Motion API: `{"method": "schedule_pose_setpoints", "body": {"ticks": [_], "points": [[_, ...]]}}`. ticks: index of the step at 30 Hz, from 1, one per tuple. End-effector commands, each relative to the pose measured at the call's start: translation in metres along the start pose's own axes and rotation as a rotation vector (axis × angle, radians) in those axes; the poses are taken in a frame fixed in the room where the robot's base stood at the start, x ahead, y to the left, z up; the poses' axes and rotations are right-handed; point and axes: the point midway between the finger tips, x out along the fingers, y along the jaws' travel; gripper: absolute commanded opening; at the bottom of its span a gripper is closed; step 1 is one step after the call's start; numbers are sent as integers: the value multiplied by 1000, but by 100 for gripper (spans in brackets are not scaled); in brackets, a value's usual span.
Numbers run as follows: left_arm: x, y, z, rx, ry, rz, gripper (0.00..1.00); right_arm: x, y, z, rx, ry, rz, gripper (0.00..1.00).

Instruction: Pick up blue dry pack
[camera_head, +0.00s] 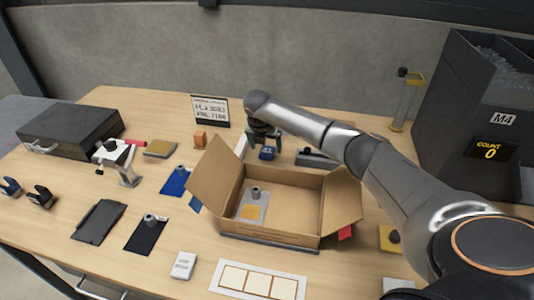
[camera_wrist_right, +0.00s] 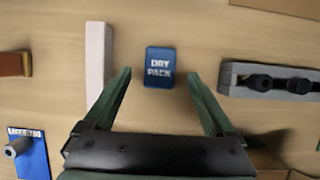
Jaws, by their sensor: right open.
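The blue dry pack (camera_head: 267,153) lies flat on the table behind the open cardboard box. In the right wrist view the dry pack (camera_wrist_right: 160,67) shows its "DRY PACK" lettering, centred between and just beyond the fingertips. My right gripper (camera_head: 264,138) is over the pack, its arm reaching in from the right across the box. In the right wrist view the right gripper (camera_wrist_right: 161,78) is open, with one green finger on each side and nothing between them. The gap in height to the pack is hard to judge. My left gripper is not in view.
A white bar (camera_wrist_right: 97,62) lies close to the left finger. A grey block with black knobs (camera_wrist_right: 272,79) lies right of the right finger. The cardboard box (camera_head: 268,237) stands in front with flaps spread.

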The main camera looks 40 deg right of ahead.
Motion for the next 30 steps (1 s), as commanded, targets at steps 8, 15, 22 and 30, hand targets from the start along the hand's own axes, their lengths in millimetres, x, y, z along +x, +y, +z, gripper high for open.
{"method": "schedule_pose_setpoints", "body": {"ticks": [8, 15, 22, 30], "points": [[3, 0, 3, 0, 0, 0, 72, 23, 0, -1, -1, 1, 0, 90], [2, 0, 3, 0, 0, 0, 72, 23, 0, -1, -2, 1, 0, 86], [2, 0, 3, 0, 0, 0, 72, 23, 0, -1, -2, 1, 0, 60], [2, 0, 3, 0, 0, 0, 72, 23, 0, -1, -2, 1, 0, 29]]}}
